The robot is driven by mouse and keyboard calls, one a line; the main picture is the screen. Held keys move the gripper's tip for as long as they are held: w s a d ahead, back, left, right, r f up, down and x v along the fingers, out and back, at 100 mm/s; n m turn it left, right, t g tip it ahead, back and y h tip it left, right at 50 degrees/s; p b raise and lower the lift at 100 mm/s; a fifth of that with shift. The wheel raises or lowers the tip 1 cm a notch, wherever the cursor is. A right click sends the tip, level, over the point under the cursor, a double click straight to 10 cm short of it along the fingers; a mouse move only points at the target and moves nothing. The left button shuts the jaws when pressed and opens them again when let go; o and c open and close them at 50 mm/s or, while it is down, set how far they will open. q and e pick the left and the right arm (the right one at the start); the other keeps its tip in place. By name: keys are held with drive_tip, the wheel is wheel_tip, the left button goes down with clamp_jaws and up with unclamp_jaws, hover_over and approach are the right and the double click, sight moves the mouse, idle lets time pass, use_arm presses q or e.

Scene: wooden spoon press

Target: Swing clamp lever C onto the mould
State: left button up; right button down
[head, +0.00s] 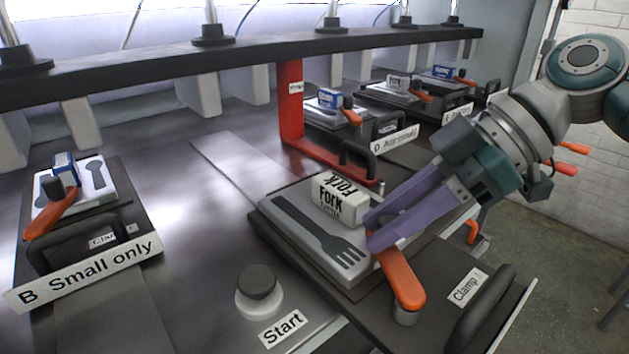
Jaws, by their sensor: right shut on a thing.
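The orange clamp lever (402,279) is at the front right station. It rises from a round pivot (405,316) toward the mould, and its far end is hidden by my gripper's fingers. The pale mould plate (290,229) has a dark fork shape (325,238). A white block marked Fork (340,198) sits on the mould's back part, close to my fingertips. My right gripper (371,232), with purple fingers, reaches in from the right and is shut on the lever's upper end at the mould's right edge. My left gripper is not in view.
A Start button (259,289) stands at front centre. Station B (85,270), marked Small only, is at the left. A red post (290,100) and several other stations are behind. A black handle (482,308) is at the front right. The metal table (185,210) is clear between stations.

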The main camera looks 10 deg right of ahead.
idle(0.4)
drive_tip(key=c, duration=0.6)
unclamp_jaws()
drive_tip(key=shift+c, duration=0.2)
drive_tip(key=v, duration=0.9)
drive_tip(key=shift+d+r, duration=0.25)
drive_tip(key=shift+r, duration=0.1)
drive_tip(key=shift+d, duration=0.1)
